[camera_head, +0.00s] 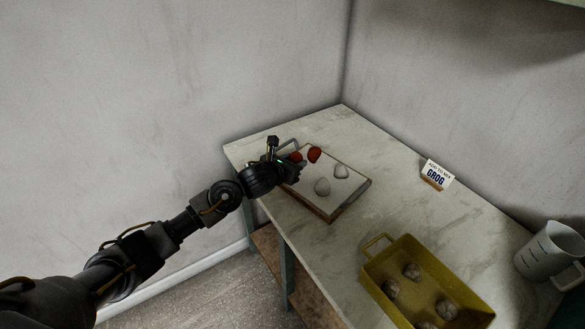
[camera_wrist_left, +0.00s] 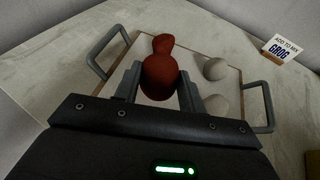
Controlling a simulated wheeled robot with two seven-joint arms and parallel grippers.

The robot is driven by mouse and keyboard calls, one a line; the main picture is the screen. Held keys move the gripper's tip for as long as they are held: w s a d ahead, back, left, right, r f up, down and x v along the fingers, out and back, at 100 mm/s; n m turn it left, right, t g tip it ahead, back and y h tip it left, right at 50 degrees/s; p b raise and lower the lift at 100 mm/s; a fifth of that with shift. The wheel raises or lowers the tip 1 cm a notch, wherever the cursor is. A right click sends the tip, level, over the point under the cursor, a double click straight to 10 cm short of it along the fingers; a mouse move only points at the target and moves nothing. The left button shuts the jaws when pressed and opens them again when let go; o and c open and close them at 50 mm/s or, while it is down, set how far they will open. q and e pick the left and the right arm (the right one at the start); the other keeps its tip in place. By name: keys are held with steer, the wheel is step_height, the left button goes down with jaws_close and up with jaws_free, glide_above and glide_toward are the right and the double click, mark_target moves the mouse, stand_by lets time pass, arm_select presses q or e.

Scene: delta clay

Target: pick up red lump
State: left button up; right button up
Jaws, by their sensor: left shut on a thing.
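Two red lumps are at the tray's far left part. The nearer red lump (camera_head: 296,157) is between the fingers of my left gripper (camera_head: 298,161), which is shut on it. In the left wrist view this lump (camera_wrist_left: 158,78) sits between the two grey fingers (camera_wrist_left: 158,90). The other red lump (camera_head: 314,154) is just beyond; it also shows in the left wrist view (camera_wrist_left: 163,43), seeming to touch the held one. I cannot tell whether the held lump is clear of the tray. My right gripper is not in view.
The white tray (camera_head: 350,190) has a wooden rim and grey handles. Two pale lumps, one nearer (camera_head: 322,187) and one farther (camera_head: 341,171), lie on it. A yellow tray (camera_head: 375,262) with several grey lumps, a GROG sign (camera_head: 436,174) and a grey jug (camera_head: 548,252) stand to the right.

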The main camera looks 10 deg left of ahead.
arm_select(q)
steer(key=s+d+r+b, duration=0.1)
steer(key=s+d+r, duration=0.2)
steer(key=s+r, duration=0.4)
steer(key=s, duration=0.4)
steer(key=shift+s+r, duration=0.25)
steer(key=shift+r, duration=0.1)
